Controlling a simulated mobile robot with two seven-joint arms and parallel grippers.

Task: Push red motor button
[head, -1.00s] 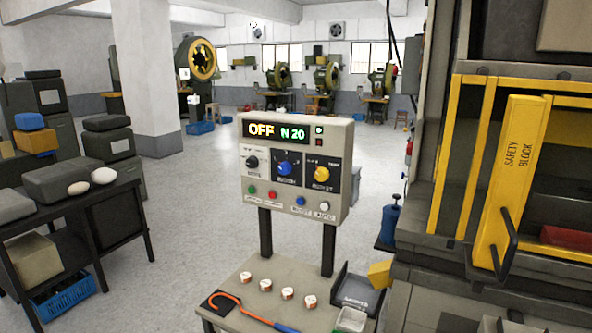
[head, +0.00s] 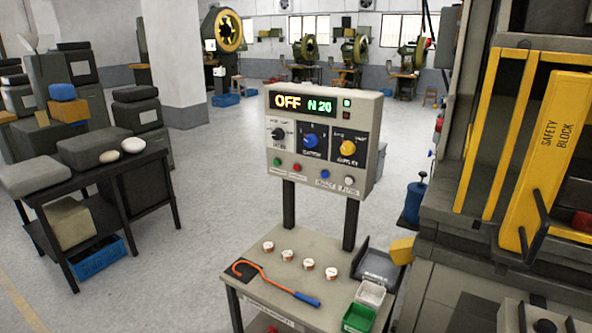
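The control panel (head: 320,140) is a beige box on two dark posts at the back of a small work table, with a display reading "OFF N 20". Along its lower edge is a row of small buttons. The red button (head: 298,167) is second from the left, between a green button (head: 277,162) and a blue button (head: 325,174). A white button (head: 349,181) is at the right end. Three knobs sit above the row. Neither of my grippers shows in the head view.
The work table (head: 262,292) holds several small copper coils, an orange hook tool (head: 270,283) with a blue handle, and green and white bins. A large press with a yellow safety block (head: 548,150) stands at right. A dark bench (head: 95,175) stands at left. Open floor lies between.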

